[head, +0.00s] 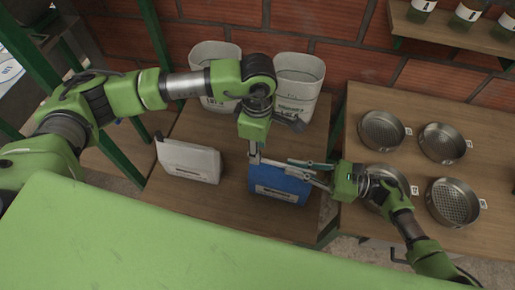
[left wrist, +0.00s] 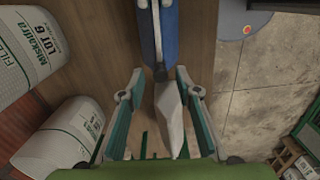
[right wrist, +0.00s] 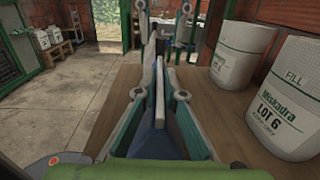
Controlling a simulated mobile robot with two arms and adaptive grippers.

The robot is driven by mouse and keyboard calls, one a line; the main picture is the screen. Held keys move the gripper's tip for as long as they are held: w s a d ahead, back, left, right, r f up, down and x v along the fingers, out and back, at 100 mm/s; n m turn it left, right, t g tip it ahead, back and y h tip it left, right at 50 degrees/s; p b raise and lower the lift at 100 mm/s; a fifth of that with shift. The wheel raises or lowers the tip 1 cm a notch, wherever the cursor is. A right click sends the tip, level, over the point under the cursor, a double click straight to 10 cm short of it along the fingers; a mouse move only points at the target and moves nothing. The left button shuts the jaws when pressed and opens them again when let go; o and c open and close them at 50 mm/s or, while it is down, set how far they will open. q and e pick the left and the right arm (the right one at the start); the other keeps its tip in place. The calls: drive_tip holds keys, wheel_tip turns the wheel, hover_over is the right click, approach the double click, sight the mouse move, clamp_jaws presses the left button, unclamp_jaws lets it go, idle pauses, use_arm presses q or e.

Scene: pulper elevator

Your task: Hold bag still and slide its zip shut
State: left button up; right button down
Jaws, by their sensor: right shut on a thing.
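The blue bag (head: 280,187) stands on the wooden table with a pale label on its front. It also shows in the left wrist view (left wrist: 170,30) and between my fingers in the right wrist view (right wrist: 152,143). My right gripper (head: 290,167) is shut on the bag's upper edge; the fingers hide the zip there. My left gripper (head: 253,158) points down at the bag's left end. In the left wrist view its fingers (left wrist: 160,73) are apart, with the bag's end near and between the tips. Whether they touch it is unclear.
A white bag (head: 189,161) stands left of the blue one. Two white sacks (head: 299,86) (head: 214,62) stand behind against the brick wall. Several metal sieves (head: 441,143) sit on the table at right. A shelf (head: 460,32) with jars hangs at upper right.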

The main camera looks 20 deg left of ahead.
sight(275, 162)
use_arm(q)
drive_tip(key=shift+f, duration=0.5)
clamp_jaws()
drive_tip(key=shift+s+d, duration=0.1)
drive_tip(key=shift+d, duration=2.5)
unclamp_jaws()
drive_tip(key=shift+a, duration=0.1)
